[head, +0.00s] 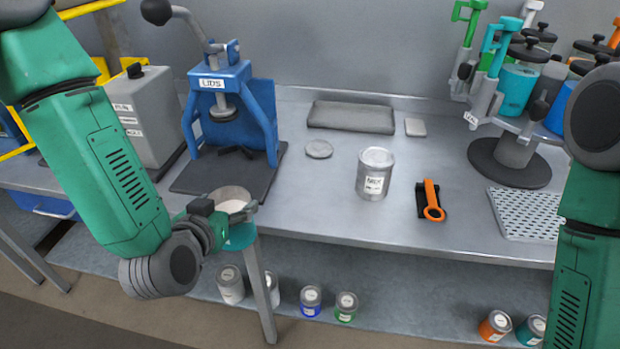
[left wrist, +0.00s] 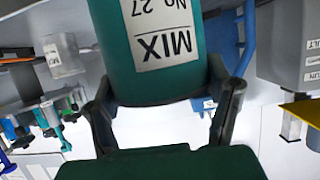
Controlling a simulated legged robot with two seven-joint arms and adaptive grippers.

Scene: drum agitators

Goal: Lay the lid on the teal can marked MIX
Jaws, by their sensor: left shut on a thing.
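The teal can marked MIX (left wrist: 155,75) fills the top of the left wrist view, its label upside down and reading MIX No 27. My left gripper (left wrist: 162,98) is shut on it, a finger on each side. In the head view the can (head: 241,238) is open at the top, with pale contents, held near the front edge of the bench; my left gripper (head: 226,209) hides part of it. A flat grey round lid (head: 319,149) lies on the bench right of the blue press. My right gripper is out of view.
A blue press marked LIDS (head: 222,85) stands on a dark base. A grey labelled can (head: 373,176) and an orange-handled tool (head: 431,199) are on the bench. A can carousel (head: 510,163) and perforated tray (head: 525,213) stand right. Small cans (head: 346,306) are below. The bench's middle is partly clear.

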